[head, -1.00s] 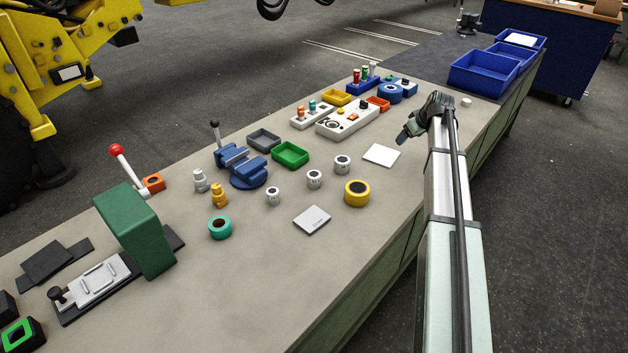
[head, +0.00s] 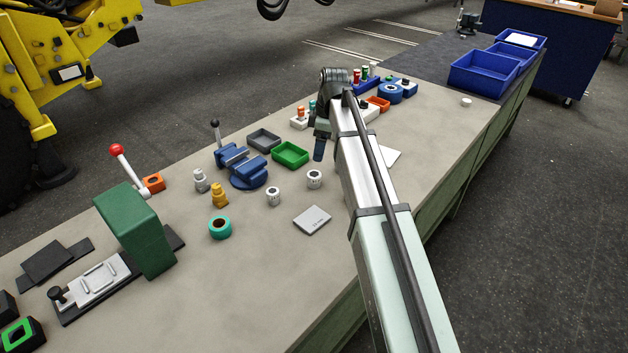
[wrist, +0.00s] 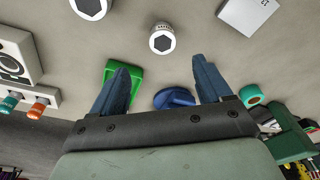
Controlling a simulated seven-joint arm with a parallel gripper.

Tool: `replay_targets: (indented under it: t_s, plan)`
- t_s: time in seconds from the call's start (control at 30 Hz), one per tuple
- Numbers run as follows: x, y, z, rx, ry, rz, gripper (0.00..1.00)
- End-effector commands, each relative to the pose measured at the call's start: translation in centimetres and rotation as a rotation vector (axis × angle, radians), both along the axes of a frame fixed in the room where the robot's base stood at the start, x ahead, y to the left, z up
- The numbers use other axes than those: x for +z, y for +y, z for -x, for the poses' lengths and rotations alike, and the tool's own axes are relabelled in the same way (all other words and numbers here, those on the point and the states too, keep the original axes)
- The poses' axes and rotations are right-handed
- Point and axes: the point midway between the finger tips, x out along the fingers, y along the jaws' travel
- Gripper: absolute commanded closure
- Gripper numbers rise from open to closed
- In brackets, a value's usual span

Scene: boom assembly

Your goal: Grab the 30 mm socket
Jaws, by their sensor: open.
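Two light grey sockets stand upright in the head view: a left one (head: 273,196) and a right one (head: 314,179). I cannot read their sizes. My gripper (head: 319,150) hangs above the bench, just behind and above the right socket in the picture. In the wrist view a socket with a dark hex opening (wrist: 162,39) lies ahead of the gap between my fingers (wrist: 159,66); another socket (wrist: 90,6) is cut off at the top edge. My gripper is open and empty. My arm hides part of the bench.
A green tray (head: 290,154), a blue vise (head: 247,171), a teal ring (head: 220,227) and yellow fittings (head: 219,195) stand nearby. A white labelled plate (head: 312,220) lies in front of the sockets.

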Motion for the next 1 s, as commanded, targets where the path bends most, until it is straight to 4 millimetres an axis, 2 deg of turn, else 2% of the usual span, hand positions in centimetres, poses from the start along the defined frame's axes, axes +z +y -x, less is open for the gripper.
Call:
replay_targets:
  t_s: [0.3, 0.5, 0.77, 1.0]
  plan:
    - [-5.2, 0.7, -0.1, -0.003, 0.0, 0.0, 0.22]
    - [-6.9, 0.9, -0.2, -0.003, -0.001, -0.001, 0.22]
    - [-7.8, 1.1, -0.1, -0.003, -0.002, -0.001, 0.22]
    - [-10.7, 1.7, 0.2, -0.004, -0.001, -0.001, 0.22]
